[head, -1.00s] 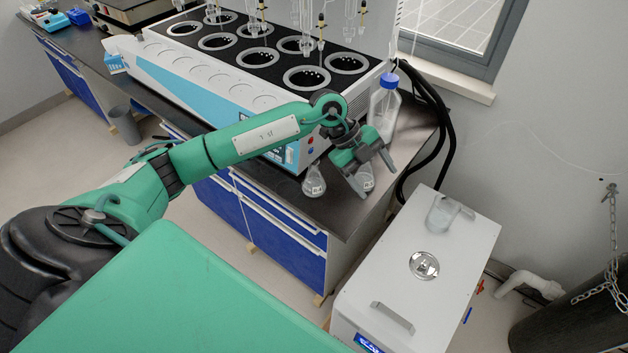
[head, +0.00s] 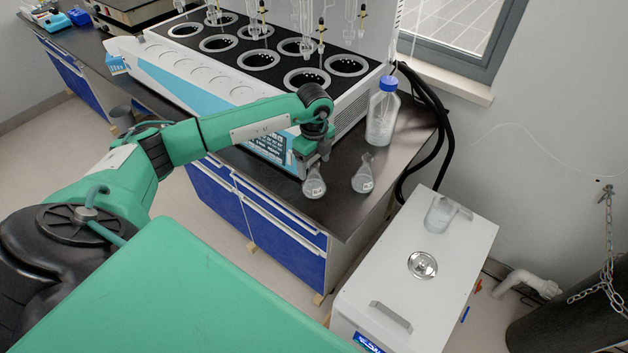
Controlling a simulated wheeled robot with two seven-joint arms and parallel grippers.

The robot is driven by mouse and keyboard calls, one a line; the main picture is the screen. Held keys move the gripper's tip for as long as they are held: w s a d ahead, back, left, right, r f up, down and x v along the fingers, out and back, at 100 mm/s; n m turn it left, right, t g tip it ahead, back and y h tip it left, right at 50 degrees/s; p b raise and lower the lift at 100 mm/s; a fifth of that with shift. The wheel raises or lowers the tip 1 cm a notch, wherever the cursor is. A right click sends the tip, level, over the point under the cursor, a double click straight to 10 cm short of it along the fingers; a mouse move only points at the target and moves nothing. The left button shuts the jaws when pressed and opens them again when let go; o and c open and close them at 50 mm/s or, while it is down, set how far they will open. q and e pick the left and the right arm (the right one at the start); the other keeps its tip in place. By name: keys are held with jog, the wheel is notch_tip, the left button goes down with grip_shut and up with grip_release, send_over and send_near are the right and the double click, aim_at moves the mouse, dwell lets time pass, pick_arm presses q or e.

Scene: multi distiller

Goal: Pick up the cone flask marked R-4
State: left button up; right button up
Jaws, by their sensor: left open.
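Two small clear cone flasks with white labels stand on the dark bench top near its front right corner. The left flask (head: 314,186) is right below my left gripper (head: 314,167), and the right flask (head: 363,177) stands apart from it with nothing around it. The label writing is too small to read, so I cannot tell which flask is R-4. My left gripper is open and points down at the left flask's neck, which the fingers partly hide. I cannot tell whether the fingers touch it. My right gripper is not in view.
A blue-capped bottle (head: 382,112) stands behind the right flask. The large multi distiller (head: 215,75) fills the bench to the left and behind. A white box unit (head: 415,285) with a metal lid knob stands on the right, below the bench edge.

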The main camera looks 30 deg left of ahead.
aim_at(314, 174)
pick_arm(q)
notch_tip(314, 174, down, 4)
jog(key=shift+f+p, duration=0.1)
jog(key=shift+p, duration=0.95)
jog(key=shift+f, duration=0.55)
jog(key=c, duration=1.1)
jog(key=shift+r, duration=0.2)
